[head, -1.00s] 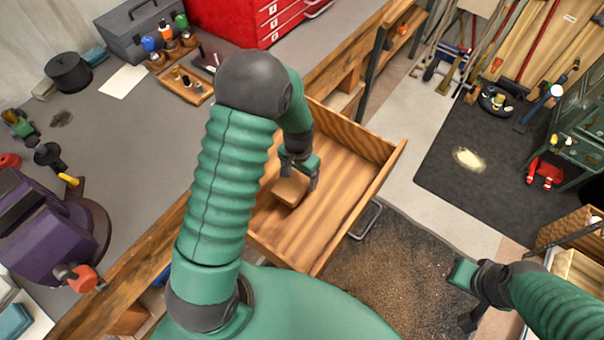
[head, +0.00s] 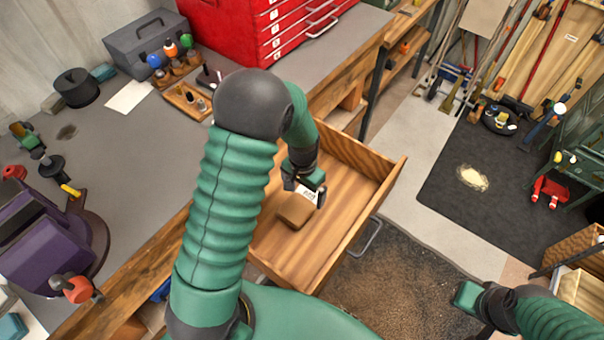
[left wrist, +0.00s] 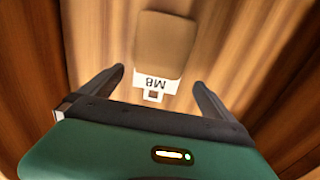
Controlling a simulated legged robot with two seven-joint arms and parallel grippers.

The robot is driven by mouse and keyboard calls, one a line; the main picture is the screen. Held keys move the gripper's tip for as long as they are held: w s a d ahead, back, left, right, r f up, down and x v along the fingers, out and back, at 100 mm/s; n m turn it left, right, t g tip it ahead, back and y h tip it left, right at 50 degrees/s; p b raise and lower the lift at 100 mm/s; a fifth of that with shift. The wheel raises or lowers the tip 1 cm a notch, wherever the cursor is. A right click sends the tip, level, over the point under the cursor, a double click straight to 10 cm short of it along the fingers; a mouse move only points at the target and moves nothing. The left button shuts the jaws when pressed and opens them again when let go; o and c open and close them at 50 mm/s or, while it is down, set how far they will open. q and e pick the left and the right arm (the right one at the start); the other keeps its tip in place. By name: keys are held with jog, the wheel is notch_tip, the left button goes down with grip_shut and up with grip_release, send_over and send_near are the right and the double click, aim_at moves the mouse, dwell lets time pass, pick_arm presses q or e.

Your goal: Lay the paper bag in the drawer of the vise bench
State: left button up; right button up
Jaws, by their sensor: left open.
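The paper bag (head: 296,210) is small and brown with a white label. It lies on the floor of the open wooden drawer (head: 335,225) of the vise bench. In the left wrist view the bag (left wrist: 165,45) lies beyond my fingertips, with its label reading M8 facing my gripper. My left gripper (head: 309,194) is just above the drawer floor beside the bag's label end. Its two fingers stand apart in the left wrist view (left wrist: 160,82), with nothing gripped between them. My right gripper (head: 475,312) is at the lower right, away from the drawer; its finger opening is unclear.
The purple vise (head: 40,235) stands on the grey bench top at the left. A red tool chest (head: 270,30) and a grey toolbox (head: 148,42) stand at the back. The drawer walls surround my left gripper. A dark mat (head: 470,190) lies on the floor at the right.

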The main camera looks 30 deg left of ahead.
pick_arm(q)
notch_tip(320, 180, up, 14)
jog(key=p, duration=0.1)
jog(key=shift+s+a, duration=0.15)
jog(key=shift+a, duration=0.2)
jog(key=shift+d+f, duration=0.1)
jog(key=shift+d, duration=0.1)
jog(key=shift+a, duration=0.1)
